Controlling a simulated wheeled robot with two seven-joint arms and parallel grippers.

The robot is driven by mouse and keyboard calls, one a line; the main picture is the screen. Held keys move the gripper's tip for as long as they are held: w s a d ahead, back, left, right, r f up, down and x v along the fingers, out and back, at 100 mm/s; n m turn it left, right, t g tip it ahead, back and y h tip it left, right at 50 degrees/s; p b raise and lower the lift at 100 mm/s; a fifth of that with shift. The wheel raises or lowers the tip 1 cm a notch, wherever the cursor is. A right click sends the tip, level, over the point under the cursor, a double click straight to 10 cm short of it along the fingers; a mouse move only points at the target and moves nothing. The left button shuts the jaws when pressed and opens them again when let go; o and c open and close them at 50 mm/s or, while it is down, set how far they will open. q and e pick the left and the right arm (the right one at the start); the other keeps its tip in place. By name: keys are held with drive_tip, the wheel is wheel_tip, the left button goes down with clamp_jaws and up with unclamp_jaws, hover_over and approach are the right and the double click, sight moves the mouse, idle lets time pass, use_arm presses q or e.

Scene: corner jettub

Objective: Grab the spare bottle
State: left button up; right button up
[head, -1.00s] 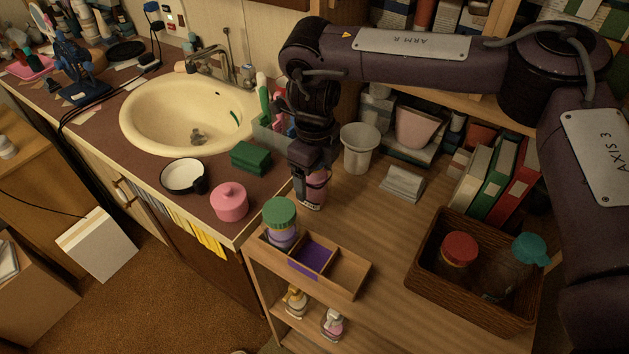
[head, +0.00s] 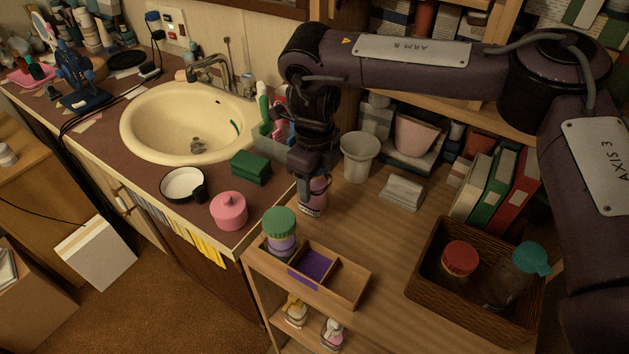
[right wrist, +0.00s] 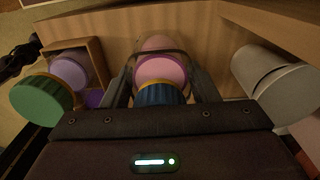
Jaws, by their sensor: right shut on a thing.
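The bottle in my right gripper (right wrist: 160,95) has a blue cap with an orange ring and pink inside its clear body (right wrist: 160,70). In the right wrist view the two fingers sit on either side of it, shut on it. In the head view the pink bottle (head: 314,193) shows below my right gripper (head: 312,198), at the wooden top behind the divided tray; its cap is hidden by the gripper. It looks upright; I cannot tell whether its base touches the wood. My left gripper is not in view.
A divided wooden tray (head: 334,268) holds a green-lidded jar (head: 280,226) close by. A grey-white cup (head: 359,158) stands right of my gripper. A wicker basket (head: 425,275) holds red- and teal-lidded jars. The wooden top between tray and basket is clear.

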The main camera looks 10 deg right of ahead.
drive_tip(key=shift+r, duration=0.65)
wheel_tip(320, 180, up, 13)
drive_tip(key=shift+r+p, duration=0.2)
drive_tip(key=shift+p, duration=1)
drive_tip(key=shift+r+p, duration=0.55)
drive_tip(key=shift+r, duration=1.7)
